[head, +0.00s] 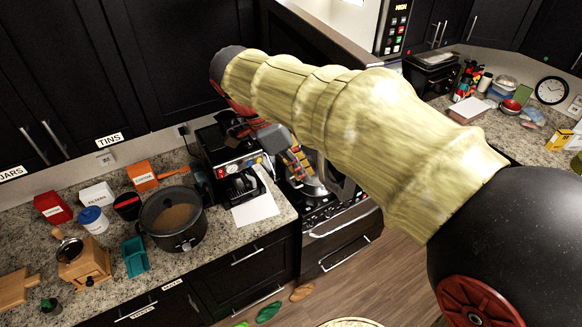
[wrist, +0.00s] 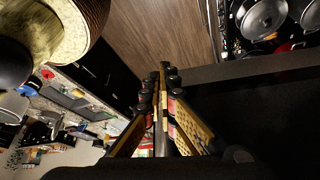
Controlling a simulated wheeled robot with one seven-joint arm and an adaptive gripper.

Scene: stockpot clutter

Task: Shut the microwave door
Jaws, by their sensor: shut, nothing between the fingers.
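The microwave (head: 393,28) is at the top of the head view, above the stove. Its keypad shows at the right and its bright white interior is exposed, so its door is open. A dark panel (head: 318,36) runs from the upper left towards the opening and looks like the door; my arm hides part of it.
Below is the stove (head: 340,215) with pans (wrist: 262,17). The left counter holds a coffee machine (head: 225,160), a slow cooker (head: 173,218) and a grinder (head: 84,262). The wooden floor (head: 360,278) has free room.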

